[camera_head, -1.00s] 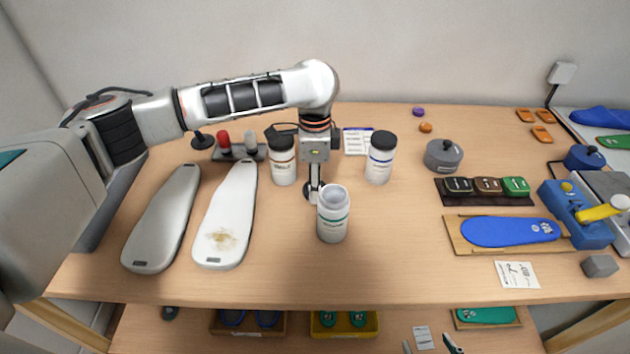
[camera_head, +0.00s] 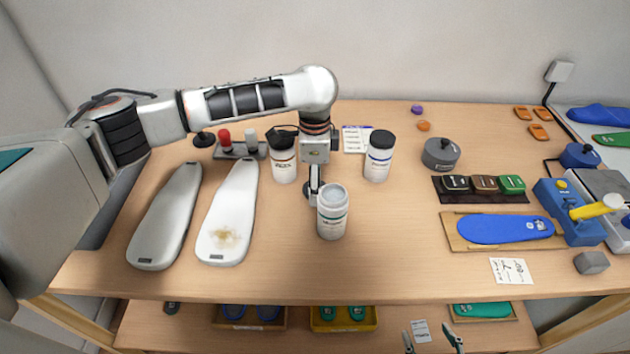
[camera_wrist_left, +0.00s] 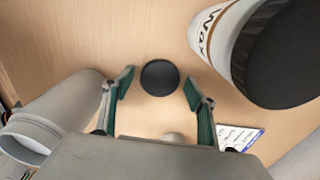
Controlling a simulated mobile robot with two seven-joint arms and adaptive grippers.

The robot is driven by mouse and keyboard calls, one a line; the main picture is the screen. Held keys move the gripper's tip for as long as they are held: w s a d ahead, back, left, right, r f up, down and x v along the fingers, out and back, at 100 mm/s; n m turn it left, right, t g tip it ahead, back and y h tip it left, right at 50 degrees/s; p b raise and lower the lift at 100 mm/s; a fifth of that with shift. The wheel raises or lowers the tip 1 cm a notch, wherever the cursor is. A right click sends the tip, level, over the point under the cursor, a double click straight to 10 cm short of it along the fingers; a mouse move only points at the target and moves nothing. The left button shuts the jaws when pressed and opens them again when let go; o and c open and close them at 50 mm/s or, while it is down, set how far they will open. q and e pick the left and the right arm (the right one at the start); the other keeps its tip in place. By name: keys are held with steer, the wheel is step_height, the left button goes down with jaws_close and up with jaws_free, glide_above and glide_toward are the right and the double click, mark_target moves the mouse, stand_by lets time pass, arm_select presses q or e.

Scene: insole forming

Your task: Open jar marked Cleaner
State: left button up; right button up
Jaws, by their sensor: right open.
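The white jar with a green band (camera_head: 333,222) stands upright on the table with its top open and no lid on it; its label is too blurred to read. It also shows in the left wrist view (camera_wrist_left: 50,118). A black round lid (camera_wrist_left: 159,77) lies on the table beside the jar. My left gripper (camera_head: 314,190) is just behind the jar, pointing down. In the left wrist view its fingers (camera_wrist_left: 158,88) are spread on either side of the black lid, apart from it. My right gripper (camera_head: 428,338) shows only its open fingertips at the bottom edge.
A jar marked Wax (camera_wrist_left: 225,38) stands close to my left gripper, also in the head view (camera_head: 284,168). A blue-banded jar (camera_head: 378,162) stands to the right. Two shoe lasts (camera_head: 228,210) lie left.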

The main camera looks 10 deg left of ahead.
arm_select(q)
steer(key=shift+b, duration=0.65)
steer(key=b, duration=0.4)
steer(key=shift+s+f, duration=0.1)
steer(key=shift+f, duration=0.2)
step_height(320, 180, up, 13)
steer(key=p, duration=0.3)
steer(key=shift+p, duration=0.35)
steer(key=shift+s+f, duration=0.1)
